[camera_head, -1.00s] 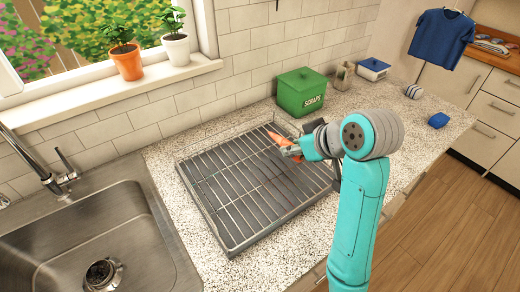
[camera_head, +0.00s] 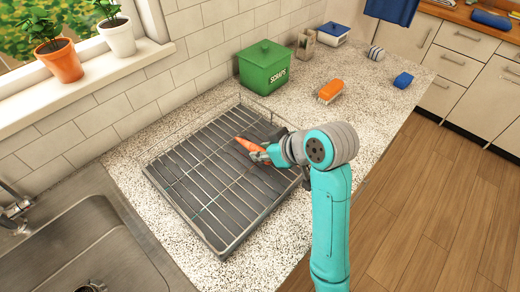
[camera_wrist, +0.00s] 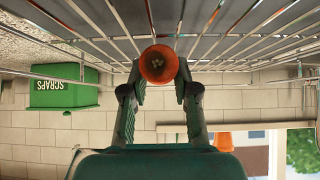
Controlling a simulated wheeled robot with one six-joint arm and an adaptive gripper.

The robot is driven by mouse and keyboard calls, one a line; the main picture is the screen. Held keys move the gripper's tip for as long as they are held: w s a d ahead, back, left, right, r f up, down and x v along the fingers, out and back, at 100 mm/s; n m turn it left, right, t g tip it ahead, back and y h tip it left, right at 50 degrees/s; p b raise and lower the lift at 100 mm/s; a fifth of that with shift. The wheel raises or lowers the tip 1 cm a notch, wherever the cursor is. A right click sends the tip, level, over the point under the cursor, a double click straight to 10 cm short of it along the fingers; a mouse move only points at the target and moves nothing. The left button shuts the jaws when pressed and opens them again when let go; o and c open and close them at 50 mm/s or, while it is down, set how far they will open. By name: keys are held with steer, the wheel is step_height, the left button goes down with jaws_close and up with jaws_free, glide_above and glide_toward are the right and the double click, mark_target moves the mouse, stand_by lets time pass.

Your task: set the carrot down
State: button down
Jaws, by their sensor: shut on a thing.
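The orange carrot (camera_head: 250,145) is over the right half of the wire dish rack (camera_head: 160,186) in the head view. My gripper (camera_head: 263,152) is shut on it. In the wrist view, the carrot's round end (camera_wrist: 159,64) shows between the two fingertips of my gripper (camera_wrist: 158,85). The rack's bars (camera_wrist: 218,48) run close by it there. I cannot tell whether the carrot touches the bars. The rack stands on the speckled counter, and a dark surface shows beneath its bars.
A green scraps bin (camera_head: 264,68) stands behind the rack. An orange brush (camera_head: 331,91), a blue sponge (camera_head: 403,80) and a blue-lidded box (camera_head: 333,35) are on the counter to the right. The sink (camera_head: 84,240) is at the left. Potted plants (camera_head: 58,60) stand on the sill.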

steer(key=shift+f, duration=0.75)
steer(key=c, duration=0.9)
jaws_free()
steer(key=shift+f, duration=0.15)
